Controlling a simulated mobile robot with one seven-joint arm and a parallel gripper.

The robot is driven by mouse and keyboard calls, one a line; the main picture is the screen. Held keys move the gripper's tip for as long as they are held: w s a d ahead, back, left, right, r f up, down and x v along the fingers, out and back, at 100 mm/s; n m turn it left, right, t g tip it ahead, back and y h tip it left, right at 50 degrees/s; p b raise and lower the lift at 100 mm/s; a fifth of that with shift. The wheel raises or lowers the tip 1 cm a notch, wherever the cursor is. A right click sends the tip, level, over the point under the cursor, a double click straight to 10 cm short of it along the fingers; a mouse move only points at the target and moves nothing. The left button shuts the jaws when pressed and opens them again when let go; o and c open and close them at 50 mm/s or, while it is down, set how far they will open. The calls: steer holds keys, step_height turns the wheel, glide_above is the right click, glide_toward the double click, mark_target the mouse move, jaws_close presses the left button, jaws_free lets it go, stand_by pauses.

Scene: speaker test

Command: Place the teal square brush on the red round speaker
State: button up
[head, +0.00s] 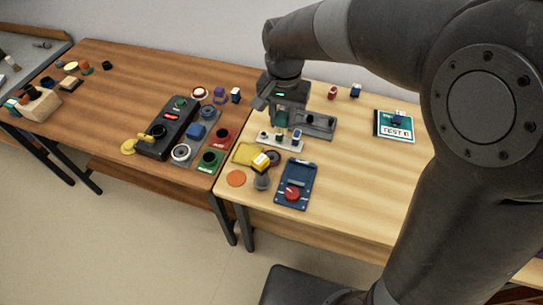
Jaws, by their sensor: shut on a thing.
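My gripper (282,112) is over the back left of the light wood table, pointing down. It is shut on a small teal piece (281,119), which I take to be the teal square brush; the fingers hide part of it. It is just above or beside a grey tray, and I cannot tell if they touch. Which thing is the red round speaker is unclear.
A grey tray (318,124) and a pale rack (266,142) are close to my gripper. The light table's front middle is clear.

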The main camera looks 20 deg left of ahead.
steer(key=w+d, duration=0.3)
steer(key=d, duration=0.5)
glide_above(272, 157)
step_height(272, 157, down, 12)
steer(key=shift+f, duration=2.05)
steer(key=o, duration=1)
steer(key=shift+f, duration=0.15)
steer(key=shift+c, duration=0.2)
step_height(272, 157, up, 12)
